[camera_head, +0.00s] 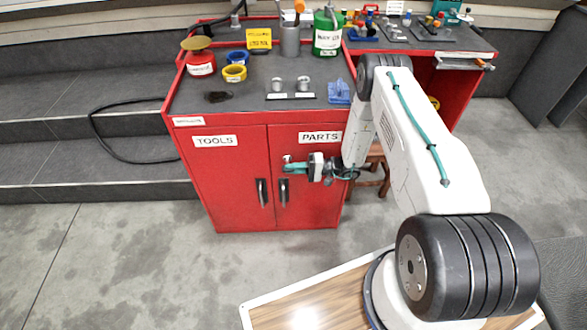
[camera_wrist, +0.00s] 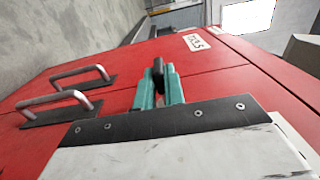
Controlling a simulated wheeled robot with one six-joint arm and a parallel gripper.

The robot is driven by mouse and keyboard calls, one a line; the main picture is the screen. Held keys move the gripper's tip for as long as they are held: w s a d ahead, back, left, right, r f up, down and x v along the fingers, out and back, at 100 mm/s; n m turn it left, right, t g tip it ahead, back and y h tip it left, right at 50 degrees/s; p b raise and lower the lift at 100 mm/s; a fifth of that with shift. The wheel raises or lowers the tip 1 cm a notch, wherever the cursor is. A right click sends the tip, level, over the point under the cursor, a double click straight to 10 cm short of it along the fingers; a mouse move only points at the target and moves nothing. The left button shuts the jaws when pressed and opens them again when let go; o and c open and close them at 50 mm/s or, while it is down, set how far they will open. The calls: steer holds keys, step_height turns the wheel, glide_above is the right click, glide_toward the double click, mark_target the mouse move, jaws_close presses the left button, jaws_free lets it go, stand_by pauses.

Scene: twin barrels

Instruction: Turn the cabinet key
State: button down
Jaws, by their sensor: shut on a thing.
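The red cabinet (camera_head: 236,178) has two doors labelled TOOLS and PARTS. It also fills much of the wrist view (camera_wrist: 225,80). My gripper (camera_head: 287,168) reaches the upper left part of the PARTS door. In the wrist view, the teal fingers of my gripper (camera_wrist: 159,82) are closed around a small black piece, the key head (camera_wrist: 158,67), against the door. A small pale round lock (camera_head: 287,158) shows just above the fingers in the head view. The fingers hide most of the key, so its turn angle cannot be told.
Two dark door handles, left (camera_head: 262,193) and right (camera_head: 282,193), stand out below my gripper; they show at left in the wrist view. The cabinet top holds a green can (camera_head: 327,35), cups and tape rolls. A wooden stool (camera_head: 372,178) stands to the right.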

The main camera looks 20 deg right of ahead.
steer(key=c, duration=1.5)
jaws_free()
steer(key=shift+d, duration=0.15)
steer(key=v, duration=0.7)
steer(key=shift+s+d, duration=0.2)
steer(key=shift+d, duration=0.1)
